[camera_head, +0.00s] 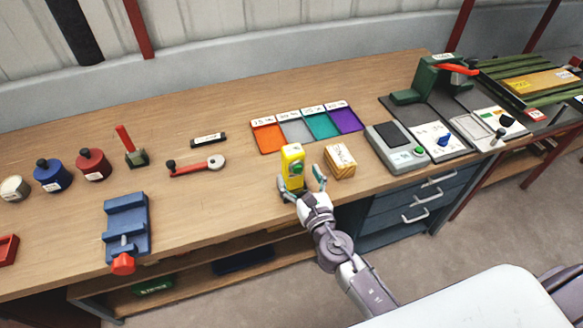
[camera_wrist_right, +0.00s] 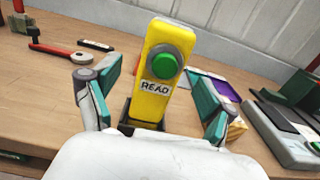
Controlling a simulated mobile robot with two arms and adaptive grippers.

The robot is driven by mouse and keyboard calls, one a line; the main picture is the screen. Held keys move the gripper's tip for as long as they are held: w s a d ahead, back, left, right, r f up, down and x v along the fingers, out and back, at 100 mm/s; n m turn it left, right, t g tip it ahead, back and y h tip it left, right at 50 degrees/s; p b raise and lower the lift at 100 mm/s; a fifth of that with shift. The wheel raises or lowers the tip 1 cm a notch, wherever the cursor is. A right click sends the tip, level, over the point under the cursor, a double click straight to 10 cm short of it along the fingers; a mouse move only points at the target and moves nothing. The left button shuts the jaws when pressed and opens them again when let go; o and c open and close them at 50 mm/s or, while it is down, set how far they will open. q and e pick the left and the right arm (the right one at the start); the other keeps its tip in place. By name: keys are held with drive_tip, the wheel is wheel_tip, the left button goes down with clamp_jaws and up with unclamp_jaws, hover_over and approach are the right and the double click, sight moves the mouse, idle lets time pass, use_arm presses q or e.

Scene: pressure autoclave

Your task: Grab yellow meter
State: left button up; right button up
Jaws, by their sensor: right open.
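The yellow meter (camera_head: 290,166) stands upright near the front edge of the workbench, with a green button on its face. In the right wrist view the yellow meter (camera_wrist_right: 152,97) shows a "READ" label below a round green button, and its foot sits in a dark base. My right gripper (camera_head: 302,183) is open at the meter. In the right wrist view its teal fingertips (camera_wrist_right: 154,90) stand on either side of the meter, with visible gaps. My left gripper is not in view.
A small wooden block (camera_head: 340,161) stands close to the right of the meter. A grey device (camera_head: 398,148) stands further right, and a blue vise (camera_head: 126,226) at the left front. Bare tabletop lies left of the meter.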

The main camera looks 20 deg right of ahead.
sight(293, 161)
drive_tip(key=shift+w+r+p, duration=0.15)
drive_tip(key=shift+w+p, duration=0.3)
drive_tip(key=shift+w, duration=2.25)
drive_tip(key=shift+s+r, duration=0.1)
drive_tip(key=shift+c, duration=0.6)
drive_tip(key=c, duration=1.3)
